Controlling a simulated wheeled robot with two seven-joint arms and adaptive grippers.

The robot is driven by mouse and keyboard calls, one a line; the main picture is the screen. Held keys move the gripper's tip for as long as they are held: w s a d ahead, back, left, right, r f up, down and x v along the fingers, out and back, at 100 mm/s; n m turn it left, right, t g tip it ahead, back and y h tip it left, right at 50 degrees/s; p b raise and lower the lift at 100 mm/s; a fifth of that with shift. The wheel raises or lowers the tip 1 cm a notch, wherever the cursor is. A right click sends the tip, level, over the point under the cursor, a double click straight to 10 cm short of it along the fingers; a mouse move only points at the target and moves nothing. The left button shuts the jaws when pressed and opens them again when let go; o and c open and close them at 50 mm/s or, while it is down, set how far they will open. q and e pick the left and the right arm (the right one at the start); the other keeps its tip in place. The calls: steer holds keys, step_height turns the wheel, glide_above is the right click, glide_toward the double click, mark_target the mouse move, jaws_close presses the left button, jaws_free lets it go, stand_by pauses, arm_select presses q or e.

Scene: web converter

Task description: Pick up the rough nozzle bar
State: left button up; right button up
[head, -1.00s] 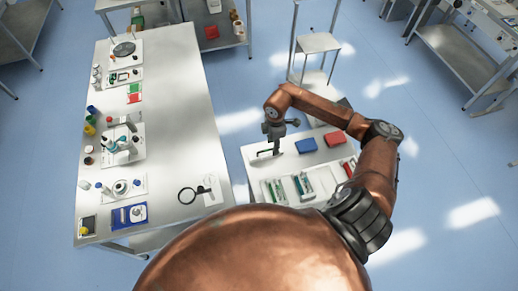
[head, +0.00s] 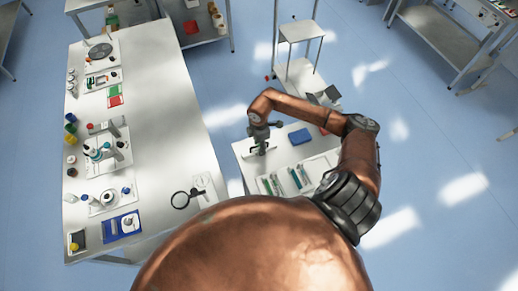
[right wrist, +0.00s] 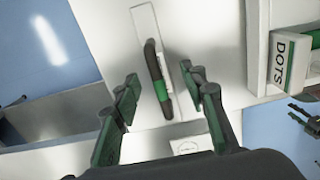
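A dark bar with a green band (right wrist: 160,88), which I take to be the rough nozzle bar, lies along a pale narrow plate in the right wrist view. My right gripper (right wrist: 160,80) is open, with one finger on each side of the bar. I see a gap between each finger and the bar. How high the fingertips are above it I cannot tell. In the head view my right gripper (head: 259,148) points down at the left end of the small white table (head: 245,165), and mostly hides the bar. My left gripper is not in view.
A blue box (head: 299,137) and several green-and-white items (head: 294,178) share the small table. A box marked DOTS (right wrist: 290,60) stands right of the bar. A long workbench (head: 165,85) with a magnifier (head: 181,200) and lab items is on the left, across a floor gap.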

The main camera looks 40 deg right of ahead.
steer(key=shift+f, duration=1.3)
steer(key=shift+c, duration=0.4)
jaws_close()
